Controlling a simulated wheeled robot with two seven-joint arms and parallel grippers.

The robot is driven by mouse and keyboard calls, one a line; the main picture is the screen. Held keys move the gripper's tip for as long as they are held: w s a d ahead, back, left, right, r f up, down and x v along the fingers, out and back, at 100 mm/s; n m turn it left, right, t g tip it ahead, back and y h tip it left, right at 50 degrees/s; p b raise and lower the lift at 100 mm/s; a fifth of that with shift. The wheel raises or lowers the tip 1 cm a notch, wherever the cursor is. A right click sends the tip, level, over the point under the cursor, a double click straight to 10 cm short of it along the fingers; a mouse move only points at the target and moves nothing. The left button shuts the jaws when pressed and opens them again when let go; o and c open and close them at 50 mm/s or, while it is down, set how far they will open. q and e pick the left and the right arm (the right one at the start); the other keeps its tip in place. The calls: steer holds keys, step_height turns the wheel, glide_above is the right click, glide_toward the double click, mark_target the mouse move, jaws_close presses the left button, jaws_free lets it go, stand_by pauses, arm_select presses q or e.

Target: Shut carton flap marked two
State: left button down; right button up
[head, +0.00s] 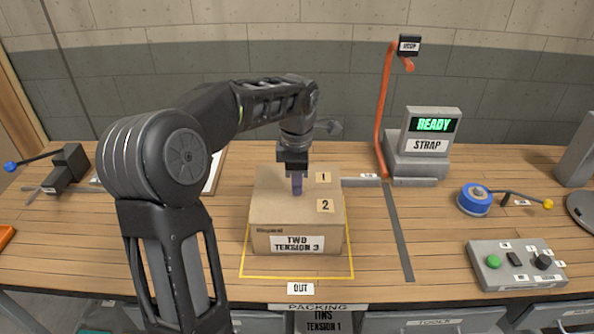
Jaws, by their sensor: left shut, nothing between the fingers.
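The brown carton (267,240) stands inside a yellow outline on the bench, with a label reading "TWO TENSION 3" on its front. The flap marked two (310,218) is the near part of the top and looks to lie flat. The flap marked one (312,172) is the far part, also looking flat. My left gripper (297,190) is shut and empty. It points down at the middle of the carton top, hiding part of it. I cannot tell whether its tips touch the cardboard. My right gripper is not in view.
A strap machine (416,168) showing "READY" stands behind right. A blue reel (474,199) and a button box (516,265) are at the right.

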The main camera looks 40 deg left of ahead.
arm_select(q)
steer(key=shift+f, duration=0.15)
step_height(320, 180, down, 2)
steer(key=shift+b, duration=0.9)
steer(key=shift+s, duration=0.1)
steer(key=shift+w+a+r+p, duration=0.1)
steer(key=shift+w+r+p, duration=0.1)
steer(key=shift+r+p, duration=0.5)
steer(key=shift+r, duration=0.15)
